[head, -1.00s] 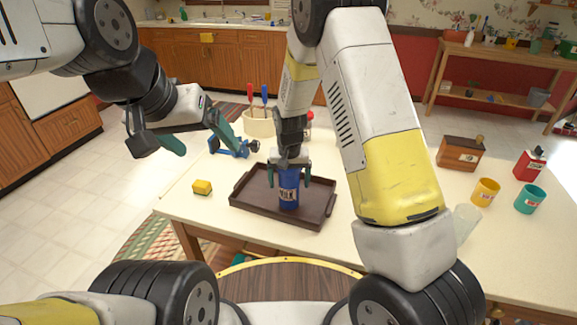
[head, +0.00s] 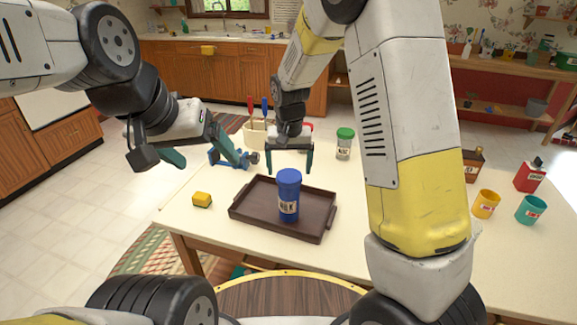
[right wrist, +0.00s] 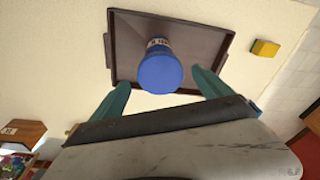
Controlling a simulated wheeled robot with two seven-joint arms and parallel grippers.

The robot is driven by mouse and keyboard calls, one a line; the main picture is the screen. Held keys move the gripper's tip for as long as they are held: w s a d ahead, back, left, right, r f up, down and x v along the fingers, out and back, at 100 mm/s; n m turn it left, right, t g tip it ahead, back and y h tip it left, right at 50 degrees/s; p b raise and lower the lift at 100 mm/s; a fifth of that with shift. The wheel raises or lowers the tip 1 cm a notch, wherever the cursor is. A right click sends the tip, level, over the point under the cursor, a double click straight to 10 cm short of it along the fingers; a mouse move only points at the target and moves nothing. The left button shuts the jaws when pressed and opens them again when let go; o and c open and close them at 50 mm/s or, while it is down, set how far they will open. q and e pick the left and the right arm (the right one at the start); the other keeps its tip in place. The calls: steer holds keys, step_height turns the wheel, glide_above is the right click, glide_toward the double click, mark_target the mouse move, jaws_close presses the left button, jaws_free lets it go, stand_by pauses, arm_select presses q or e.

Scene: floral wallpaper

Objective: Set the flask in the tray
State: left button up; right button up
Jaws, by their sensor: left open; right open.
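The blue flask (head: 288,194) stands upright in the brown tray (head: 247,206) on the table. In the right wrist view the flask (right wrist: 160,68) shows its round blue lid, with the tray (right wrist: 122,52) around it. My right gripper (head: 289,170) is open and empty, above and behind the flask and apart from it. In the right wrist view its teal fingers (right wrist: 161,88) are spread wide. My left gripper (head: 208,163) is open and empty, left of the tray and above the table's far left edge.
A yellow block (head: 202,200) lies left of the tray, and a blue clamp-like tool (head: 228,157) lies behind it. A green-lidded jar (head: 344,143) stands behind the tray. An orange cup (head: 486,204), a teal cup (head: 531,209) and a red can (head: 529,176) stand at the right.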

steer(key=shift+s+d+r, duration=0.1)
steer(key=shift+r, duration=0.35)
steer(key=s+d+r+t+y, duration=0.1)
steer(key=s+d+r, duration=0.4)
steer(key=s+r, duration=0.25)
steer(key=s+d+r+t+y, duration=0.1)
steer(key=s+d+r+t, duration=0.1)
steer(key=s+d+r, duration=0.45)
steer(key=s+d+r+t, duration=0.1)
steer(key=s+r, duration=0.3)
steer(key=s, duration=0.5)
steer(key=shift+s+d+r+n, duration=0.15)
steer(key=shift+s+n, duration=0.15)
steer(key=shift+s, duration=0.05)
